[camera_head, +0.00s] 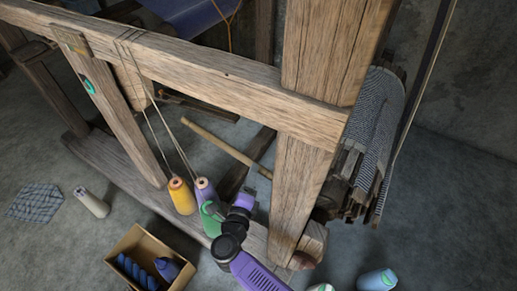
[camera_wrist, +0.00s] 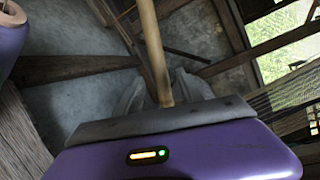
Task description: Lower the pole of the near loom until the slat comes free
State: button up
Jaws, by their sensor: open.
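The pole is a thin, pale wooden rod (camera_head: 225,148) in the head view, slanting from the loom's inside down right to the near upright post. In the wrist view the pole (camera_wrist: 153,48) comes down from the top edge, and its lower part lies between the two grey fingers of my gripper (camera_wrist: 163,92). The fingers are open, one on each side of it with gaps; I cannot tell whether either touches. In the head view my purple arm reaches in at the bottom centre, and the fingertips are hard to make out. I cannot pick out the slat.
The loom's thick post (camera_head: 303,185) and crossbeam (camera_head: 200,72) stand close by. A yellow cone (camera_head: 181,197) and a purple cone (camera_head: 205,192) of thread stand beside my arm. A cardboard box (camera_head: 125,243) of blue spools sits on the floor. A cloth roll (camera_head: 372,125) is at right.

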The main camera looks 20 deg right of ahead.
jog(key=r+b+x, duration=0.1)
jog(key=b+x, duration=0.2)
jog(key=x, duration=0.5)
jog(key=shift+f, duration=0.45)
jog(key=shift+w, duration=0.1)
jog(key=shift+c, duration=0.3)
grip_shut()
jog(key=shift+f, duration=0.1)
dwell(0.5)
